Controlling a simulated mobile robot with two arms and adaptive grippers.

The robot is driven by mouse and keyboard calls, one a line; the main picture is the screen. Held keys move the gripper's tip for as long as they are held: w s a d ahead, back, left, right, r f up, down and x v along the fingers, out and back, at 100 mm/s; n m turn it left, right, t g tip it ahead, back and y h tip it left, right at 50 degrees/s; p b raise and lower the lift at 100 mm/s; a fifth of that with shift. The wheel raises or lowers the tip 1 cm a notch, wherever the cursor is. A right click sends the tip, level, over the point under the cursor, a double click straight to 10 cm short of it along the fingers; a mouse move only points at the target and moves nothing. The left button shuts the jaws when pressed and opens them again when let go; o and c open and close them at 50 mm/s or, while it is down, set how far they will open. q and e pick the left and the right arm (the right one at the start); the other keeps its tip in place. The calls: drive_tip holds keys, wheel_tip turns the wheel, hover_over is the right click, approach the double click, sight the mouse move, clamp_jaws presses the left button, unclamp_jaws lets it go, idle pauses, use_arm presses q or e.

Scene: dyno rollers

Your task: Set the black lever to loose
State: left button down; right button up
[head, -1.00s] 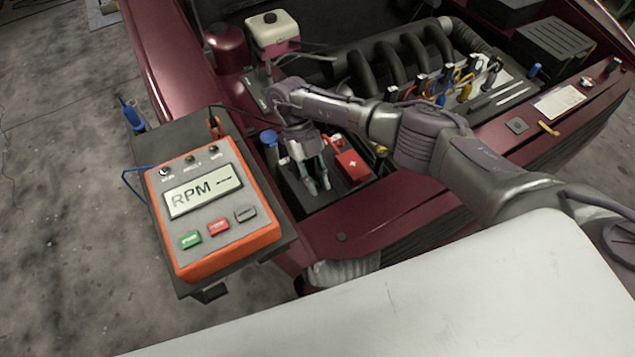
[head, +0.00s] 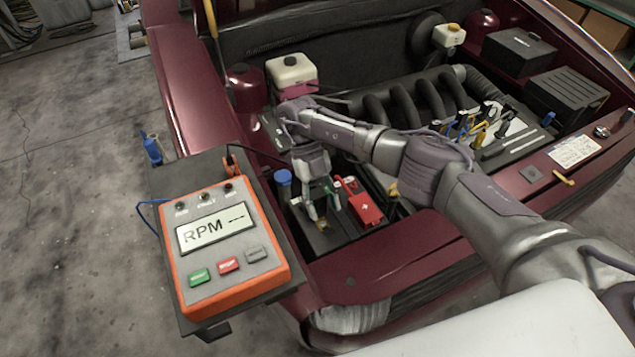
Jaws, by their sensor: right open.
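My right gripper (head: 323,214) points down over the black battery (head: 312,236) at the front left of the engine bay. Its fingers are open, spread over the battery's top beside the red terminal cover (head: 366,209). A black lever cannot be clearly made out; the area under and between the fingers is small and partly hidden by the gripper. My left gripper is not in view.
An orange RPM meter (head: 228,247) sits on a dark stand left of the battery. A blue cap (head: 283,177) and a white reservoir (head: 291,72) stand close to my wrist. Black engine pipes (head: 405,104) lie to the right. The car's red front edge (head: 385,262) runs below.

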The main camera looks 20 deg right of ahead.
drive_tip(key=v, duration=0.7)
